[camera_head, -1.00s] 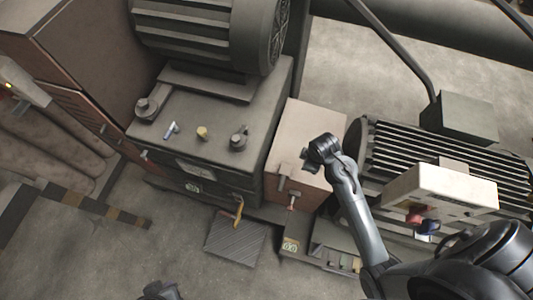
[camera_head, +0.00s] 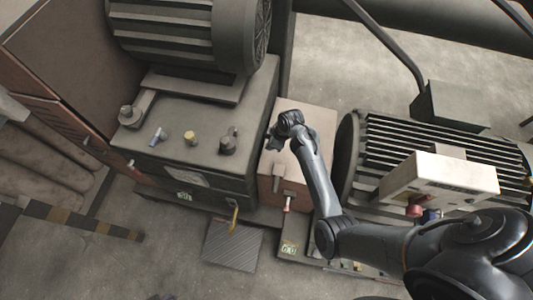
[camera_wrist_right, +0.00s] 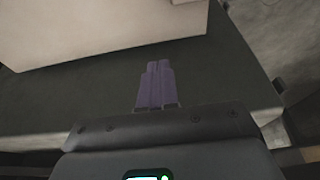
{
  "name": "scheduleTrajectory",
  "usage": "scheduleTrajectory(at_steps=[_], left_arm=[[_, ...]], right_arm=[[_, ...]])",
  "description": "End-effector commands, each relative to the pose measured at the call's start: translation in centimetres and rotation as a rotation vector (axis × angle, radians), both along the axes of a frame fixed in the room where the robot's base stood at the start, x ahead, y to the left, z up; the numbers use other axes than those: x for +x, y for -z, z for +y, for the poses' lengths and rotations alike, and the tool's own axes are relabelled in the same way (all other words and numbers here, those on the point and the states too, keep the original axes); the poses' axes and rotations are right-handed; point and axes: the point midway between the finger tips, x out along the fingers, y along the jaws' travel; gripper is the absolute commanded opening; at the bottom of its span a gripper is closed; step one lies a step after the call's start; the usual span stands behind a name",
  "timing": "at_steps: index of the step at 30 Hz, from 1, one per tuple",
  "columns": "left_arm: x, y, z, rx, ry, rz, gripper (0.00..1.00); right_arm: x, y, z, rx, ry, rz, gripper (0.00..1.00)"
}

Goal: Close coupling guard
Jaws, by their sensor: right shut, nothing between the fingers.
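What looks like the coupling guard is a box with a pale tan top (camera_head: 314,118) and a reddish-brown front, between the dark machine block and the finned motor. A dark handle-like piece (camera_head: 277,178) and a red-tipped pin (camera_head: 287,205) are on its front side. My right gripper (camera_head: 274,142) is above the box's left edge, beside the block. In the right wrist view its fingers (camera_wrist_right: 158,78) are together and empty, over a dark surface. A pale panel (camera_wrist_right: 100,30) shows beyond them. I cannot tell whether the fingers touch anything. My left gripper is not in view.
The dark block (camera_head: 205,140) carries several knobs and a large finned machine (camera_head: 185,35). The finned motor (camera_head: 375,150) and a white box (camera_head: 440,180) are at right. A ribbed plate (camera_head: 232,245) lies on the floor below.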

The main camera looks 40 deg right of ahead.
Motion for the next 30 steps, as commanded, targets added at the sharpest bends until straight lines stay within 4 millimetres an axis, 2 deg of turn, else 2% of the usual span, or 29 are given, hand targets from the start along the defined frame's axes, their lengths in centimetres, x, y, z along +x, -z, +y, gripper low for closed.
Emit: scheduleTrajectory(at_steps=[1, 6, 13, 18, 30], left_arm=[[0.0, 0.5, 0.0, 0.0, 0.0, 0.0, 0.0], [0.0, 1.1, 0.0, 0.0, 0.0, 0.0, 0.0], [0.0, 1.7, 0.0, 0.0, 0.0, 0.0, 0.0], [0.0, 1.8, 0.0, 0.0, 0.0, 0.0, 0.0], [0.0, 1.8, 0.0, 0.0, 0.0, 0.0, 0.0]], right_arm=[[0.2, 1.2, 0.2, 0.0, -0.002, 0.003, 0.0], [1.0, 4.0, 0.8, -0.001, -0.001, 0.001, 0.0], [1.2, 6.8, 1.0, -0.001, 0.0, 0.001, 0.0], [1.3, 7.7, 1.0, -0.002, 0.001, 0.0, 0.0], [1.3, 7.9, 1.0, -0.002, 0.001, 0.0, 0.0]])
